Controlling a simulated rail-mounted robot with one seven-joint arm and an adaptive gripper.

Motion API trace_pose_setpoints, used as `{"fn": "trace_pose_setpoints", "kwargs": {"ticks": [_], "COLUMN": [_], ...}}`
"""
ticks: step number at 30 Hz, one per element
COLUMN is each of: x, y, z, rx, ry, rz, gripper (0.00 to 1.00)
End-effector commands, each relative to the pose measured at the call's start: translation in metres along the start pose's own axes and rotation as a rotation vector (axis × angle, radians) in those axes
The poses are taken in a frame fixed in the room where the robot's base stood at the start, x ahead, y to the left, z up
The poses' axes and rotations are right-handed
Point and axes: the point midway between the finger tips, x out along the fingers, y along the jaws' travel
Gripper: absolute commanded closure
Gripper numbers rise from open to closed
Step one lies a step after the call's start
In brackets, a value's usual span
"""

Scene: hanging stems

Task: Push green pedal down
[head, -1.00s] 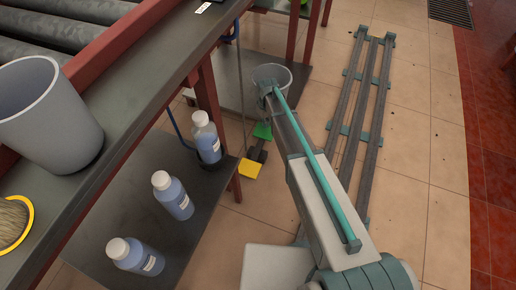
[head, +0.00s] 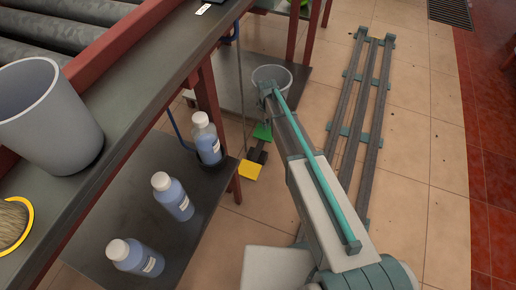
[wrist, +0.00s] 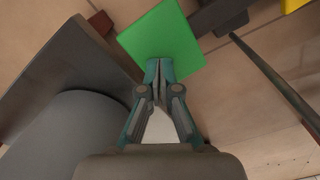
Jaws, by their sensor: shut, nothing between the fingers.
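The green pedal (head: 262,131) is a flat bright plate low near the floor, beyond the shelf leg in the head view. In the wrist view, the green pedal (wrist: 165,35) lies directly ahead of my gripper (wrist: 159,64). My gripper's fingers are together and empty, and their tips overlap the pedal's near edge in the picture. I cannot tell whether they touch it. In the head view my arm reaches toward the pedals, and the fingers cannot be made out.
A yellow pedal (head: 250,169) sits close to the green one, with a dark part (wrist: 219,14) between them. A grey bucket (head: 272,76) stands behind. A thin dark rod (wrist: 275,80) runs at right in the wrist view. Bottles (head: 206,140) stand on the lower shelf (head: 150,225).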

Motion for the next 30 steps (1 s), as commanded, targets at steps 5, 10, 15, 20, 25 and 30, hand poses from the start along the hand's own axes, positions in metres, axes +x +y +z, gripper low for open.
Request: {"fn": "trace_pose_setpoints", "kwargs": {"ticks": [5, 10, 15, 20, 25, 30], "x": [0.0, 0.0, 0.003, 0.01, 0.018, 0.025], "y": [0.0, 0.0, 0.0, 0.0, 0.0, 0.0], "z": [0.0, 0.0, 0.0, 0.0, 0.0, 0.0], "rx": [0.0, 0.0, 0.0, 0.0, 0.0, 0.0], "ry": [0.0, 0.0, 0.0, 0.0, 0.0, -0.001], "rz": [0.0, 0.0, 0.0, 0.0, 0.0, -0.001], "gripper": [1.0, 1.0, 1.0, 1.0, 1.0, 1.0]}}
